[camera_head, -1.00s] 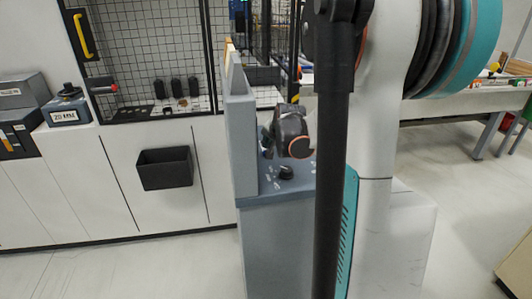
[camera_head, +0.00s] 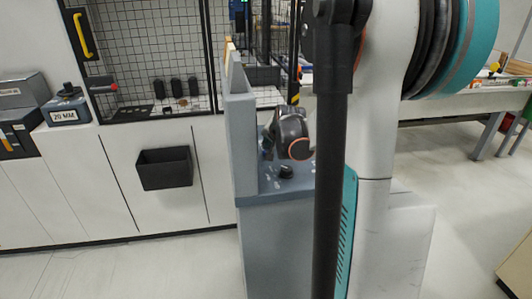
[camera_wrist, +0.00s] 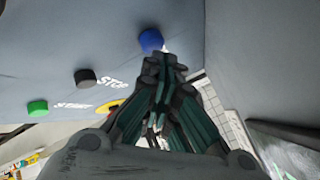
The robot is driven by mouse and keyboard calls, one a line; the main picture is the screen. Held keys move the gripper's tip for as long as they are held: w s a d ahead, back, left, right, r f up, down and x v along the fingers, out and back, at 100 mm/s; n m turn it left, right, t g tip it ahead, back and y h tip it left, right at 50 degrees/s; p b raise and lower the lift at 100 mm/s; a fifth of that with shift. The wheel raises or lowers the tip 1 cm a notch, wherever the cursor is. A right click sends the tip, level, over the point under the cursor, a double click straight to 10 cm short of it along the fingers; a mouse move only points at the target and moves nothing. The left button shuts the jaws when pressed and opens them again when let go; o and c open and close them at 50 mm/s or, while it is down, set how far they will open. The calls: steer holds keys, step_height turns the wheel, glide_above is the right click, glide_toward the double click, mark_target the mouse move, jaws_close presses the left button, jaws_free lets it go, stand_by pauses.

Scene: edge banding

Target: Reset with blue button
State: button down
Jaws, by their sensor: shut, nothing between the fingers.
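The blue button (camera_wrist: 151,39) is on the grey control panel (camera_wrist: 110,25) in the wrist view. My gripper (camera_wrist: 165,62) is shut and empty, with its fingertips at the lower edge of the blue button in the picture. The tips cover part of it, and I cannot tell whether they touch it. In the head view, my wrist (camera_head: 290,135) is over the sloped panel of the grey console (camera_head: 285,235). The fingertips are mostly hidden there.
A black button (camera_wrist: 85,77) marked STOP and a green button (camera_wrist: 38,107) marked START are on the same panel. A yellow ring (camera_wrist: 109,106) lies partly behind my gripper. An upright grey wall (camera_head: 241,140) borders the console's left side.

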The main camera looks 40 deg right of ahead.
steer(key=shift+f+b, duration=0.35)
steer(key=shift+f, duration=0.15)
stand_by(0.6)
steer(key=shift+r, duration=0.1)
steer(key=shift+r+p, duration=0.7)
steer(key=shift+r, duration=0.15)
steer(key=shift+r+p, duration=1.85)
steer(key=shift+r, duration=0.7)
